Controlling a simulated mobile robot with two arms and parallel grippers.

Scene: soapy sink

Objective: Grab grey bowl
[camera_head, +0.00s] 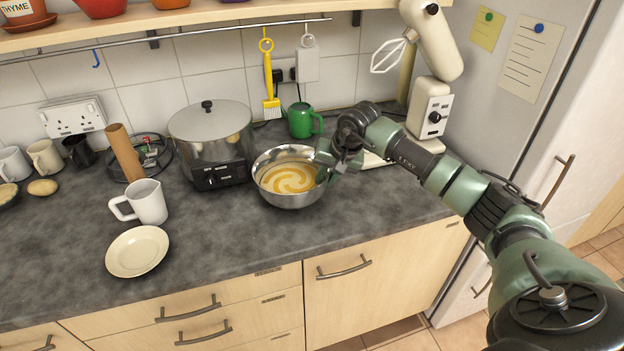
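The grey metal bowl (284,199) stands upright on the dark worktop with a swirled yellow and cream mixture inside. My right gripper (329,163) is at the bowl's right rim, and its fingers overlap the rim in the picture. The fingers are small and partly hidden by the wrist, so I cannot tell whether they are closed on the rim. My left gripper is out of view.
A large lidded cooker (210,140) stands close left of the bowl, with a green mug (301,121) behind it. A cream stand mixer (430,105) stands to the right. A white jug (150,203) and a cream plate (137,251) are left. The worktop in front of the bowl is clear.

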